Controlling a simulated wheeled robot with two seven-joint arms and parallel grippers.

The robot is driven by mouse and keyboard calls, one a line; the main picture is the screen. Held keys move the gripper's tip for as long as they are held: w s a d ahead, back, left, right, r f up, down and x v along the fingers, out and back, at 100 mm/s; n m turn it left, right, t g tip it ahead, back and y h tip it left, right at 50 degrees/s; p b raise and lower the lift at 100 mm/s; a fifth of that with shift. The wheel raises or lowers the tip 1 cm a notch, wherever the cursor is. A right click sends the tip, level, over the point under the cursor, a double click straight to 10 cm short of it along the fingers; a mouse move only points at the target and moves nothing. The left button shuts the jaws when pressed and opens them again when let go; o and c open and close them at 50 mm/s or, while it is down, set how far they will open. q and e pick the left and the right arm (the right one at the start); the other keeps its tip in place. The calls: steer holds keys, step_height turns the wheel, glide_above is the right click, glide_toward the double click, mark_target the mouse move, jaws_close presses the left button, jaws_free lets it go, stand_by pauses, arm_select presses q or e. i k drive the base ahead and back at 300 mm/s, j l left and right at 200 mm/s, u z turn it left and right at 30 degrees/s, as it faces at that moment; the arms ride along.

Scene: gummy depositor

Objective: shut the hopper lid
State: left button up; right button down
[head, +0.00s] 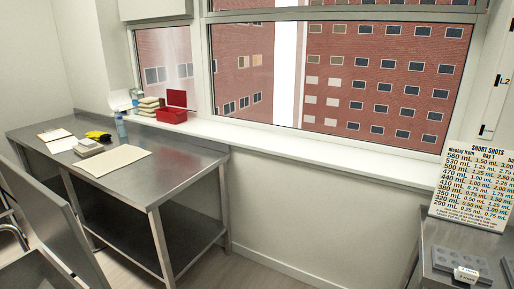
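A flat grey metal panel (52,222), which looks like the hopper lid, stands raised and tilted at the lower left of the head view. Below it is a steel box-like edge (38,272), which looks like the hopper; the frame's bottom edge cuts it off. The lid stands up from the box and does not cover it. The hinge and the inside of the hopper cannot be made out. Neither of my grippers is in view.
A steel table (180,172) behind the lid holds a tan sheet (112,160), a clipboard (54,135) and a bottle (121,126). A red box (172,115) sits on the sill. At right, a chart sign (475,190) stands behind a grey mold tray (458,262). Floor between is clear.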

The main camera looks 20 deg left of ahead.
mark_target(52, 220)
steer(key=i+l+u, duration=0.1)
steer(key=u, duration=0.3)
steer(key=i+l+u, duration=0.15)
steer(key=u, duration=0.25)
steer(key=i+l+u, duration=0.15)
steer(key=u, duration=0.3)
steer(key=i+l+u, duration=0.1)
steer(key=l+u, duration=0.15)
steer(key=u, duration=0.15)
steer(key=l+u, duration=0.2)
steer(key=u, duration=0.2)
steer(key=l+u, duration=0.35)
steer(key=i+l+u, duration=0.1)
steer(key=l+u, duration=0.25)
steer(key=l, duration=0.15)
steer(key=l+u, duration=0.4)
